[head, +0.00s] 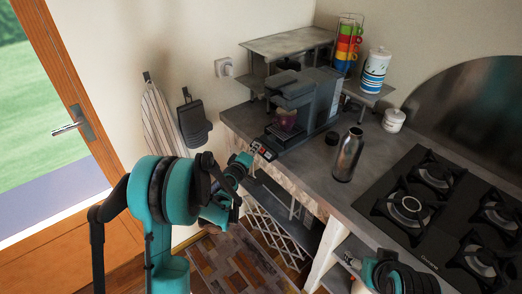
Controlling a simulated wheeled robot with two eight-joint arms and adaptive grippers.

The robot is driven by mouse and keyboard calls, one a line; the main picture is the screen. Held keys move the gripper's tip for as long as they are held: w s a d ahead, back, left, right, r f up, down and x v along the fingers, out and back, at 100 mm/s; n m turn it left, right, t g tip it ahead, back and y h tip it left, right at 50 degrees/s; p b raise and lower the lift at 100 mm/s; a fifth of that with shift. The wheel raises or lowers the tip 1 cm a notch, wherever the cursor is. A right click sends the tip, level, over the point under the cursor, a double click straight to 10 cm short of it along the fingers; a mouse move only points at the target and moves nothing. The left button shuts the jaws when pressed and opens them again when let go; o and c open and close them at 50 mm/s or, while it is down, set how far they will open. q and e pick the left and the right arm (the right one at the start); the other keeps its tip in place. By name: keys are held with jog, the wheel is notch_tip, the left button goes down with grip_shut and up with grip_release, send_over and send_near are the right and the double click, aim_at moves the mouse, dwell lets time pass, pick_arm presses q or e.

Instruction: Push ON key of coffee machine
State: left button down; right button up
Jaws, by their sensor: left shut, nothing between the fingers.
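The dark grey coffee machine (325,97) stands on the counter near its left end, below a metal shelf. A purple cup (286,118) sits under its spout. A small dark panel with red and pale keys (263,150) shows at the machine's front, low down by the counter edge. My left gripper (246,160) is shut and empty, right beside this panel. I cannot tell whether it touches a key. The lettering on the keys is too small to read. My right gripper (352,262) is at the bottom, low in front of the counter, and its fingers are unclear.
A metal bottle (347,154) stands on the counter (318,182) right of the machine. A gas hob (420,205) fills the right side. A white lidded jar (393,120) stands behind. Colourful cups (348,45) and a striped canister (375,72) are on the shelf. A door (75,80) is at left.

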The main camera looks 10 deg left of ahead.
pick_arm(q)
jog(key=shift+f, duration=0.15)
dwell(0.4)
jog(key=shift+w+d+f+b, duration=0.2)
jog(key=shift+b, duration=0.2)
jog(key=shift+f, duration=0.1)
dwell(0.4)
jog(key=shift+s+a+r, duration=0.2)
jog(key=shift+s+r, duration=0.05)
jog(key=shift+r, duration=0.25)
jog(key=s+r+p, duration=0.1)
jog(key=s+a+r, duration=0.1)
jog(key=r, duration=0.1)
jog(key=s+a+r+p, duration=0.1)
jog(key=shift+a+r+p, duration=0.15)
jog(key=shift+r+p, duration=0.15)
jog(key=shift+p, duration=0.05)
dwell(0.4)
